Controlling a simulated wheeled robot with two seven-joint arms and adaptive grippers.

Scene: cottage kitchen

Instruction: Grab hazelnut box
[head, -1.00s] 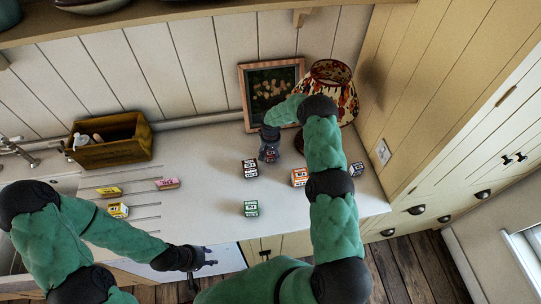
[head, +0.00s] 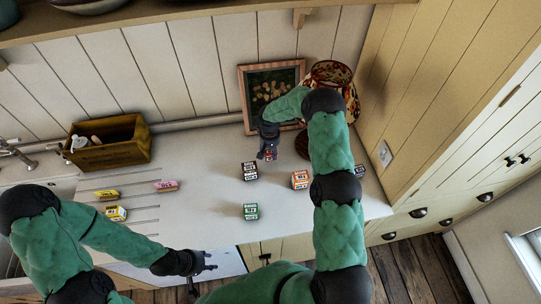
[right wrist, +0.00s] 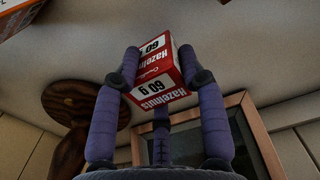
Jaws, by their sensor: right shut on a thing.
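The hazelnut box (right wrist: 162,70) is red and white with "Hazelnuts" and "60 g" lettering. It sits between the fingers of my right gripper (right wrist: 155,75) in the right wrist view, with fingers touching it on both sides. In the head view my right gripper (head: 267,152) is over the back of the counter, in front of the framed picture, and mostly hides the box. My left gripper (head: 205,262) is low at the counter's front edge, away from the boxes. Its fingers are too small to judge.
A black-and-white box (head: 250,171), an orange box (head: 300,179) and a green box (head: 250,211) stand on the counter (head: 205,180). A lamp (head: 335,78) and framed picture (head: 272,85) stand behind. A wooden crate (head: 110,142) and several small boxes are at left.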

